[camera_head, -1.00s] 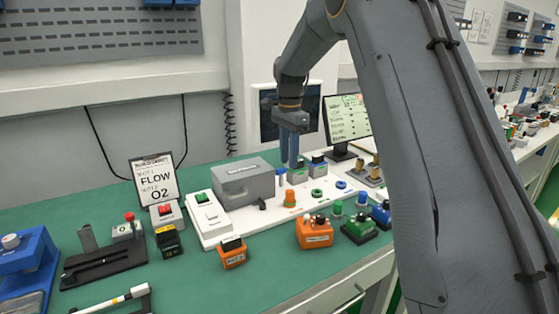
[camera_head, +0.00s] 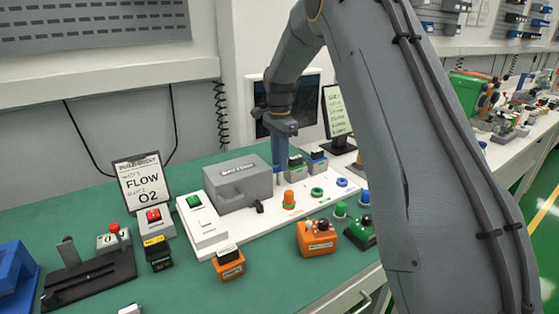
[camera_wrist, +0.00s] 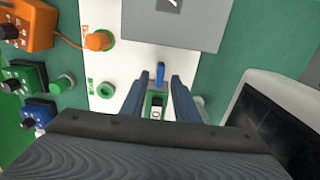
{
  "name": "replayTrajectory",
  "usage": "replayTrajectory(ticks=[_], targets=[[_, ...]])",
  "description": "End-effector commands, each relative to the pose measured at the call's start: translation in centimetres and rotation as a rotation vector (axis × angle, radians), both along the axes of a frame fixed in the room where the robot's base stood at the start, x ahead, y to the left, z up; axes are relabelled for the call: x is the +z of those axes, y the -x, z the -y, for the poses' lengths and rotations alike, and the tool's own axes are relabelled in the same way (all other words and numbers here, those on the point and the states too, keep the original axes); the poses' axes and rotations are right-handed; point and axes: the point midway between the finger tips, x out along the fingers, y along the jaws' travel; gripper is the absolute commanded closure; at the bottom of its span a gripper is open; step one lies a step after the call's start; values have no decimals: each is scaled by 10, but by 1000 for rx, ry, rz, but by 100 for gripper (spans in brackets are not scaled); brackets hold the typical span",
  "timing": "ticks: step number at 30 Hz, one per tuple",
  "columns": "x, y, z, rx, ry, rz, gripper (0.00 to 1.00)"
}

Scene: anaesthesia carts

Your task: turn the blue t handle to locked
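The blue T handle (camera_wrist: 160,73) stands on the white panel (camera_wrist: 125,75), beside the grey box (camera_wrist: 190,20). In the wrist view it shows as a narrow upright bar. My gripper (camera_wrist: 159,80) is open, with one finger on each side of the handle and a gap on both sides. I cannot tell whether the fingertips are down at its height. In the head view my gripper (camera_head: 280,178) points down just right of the grey box (camera_head: 238,185). There the handle is hard to separate from the similarly blue fingers.
A module with a green top (camera_wrist: 155,102) sits between the fingers, close to the handle. An orange knob (camera_head: 289,198) and a green ring (camera_head: 317,192) are on the panel nearby. Monitors (camera_head: 338,110) stand behind. Orange (camera_head: 317,238) and green (camera_head: 358,232) units stand in front.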

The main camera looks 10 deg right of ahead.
Motion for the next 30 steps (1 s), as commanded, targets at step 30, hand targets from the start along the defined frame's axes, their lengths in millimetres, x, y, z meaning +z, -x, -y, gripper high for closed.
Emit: replayTrajectory(ticks=[30], targets=[[-12,0,0,46,0,0,100]])
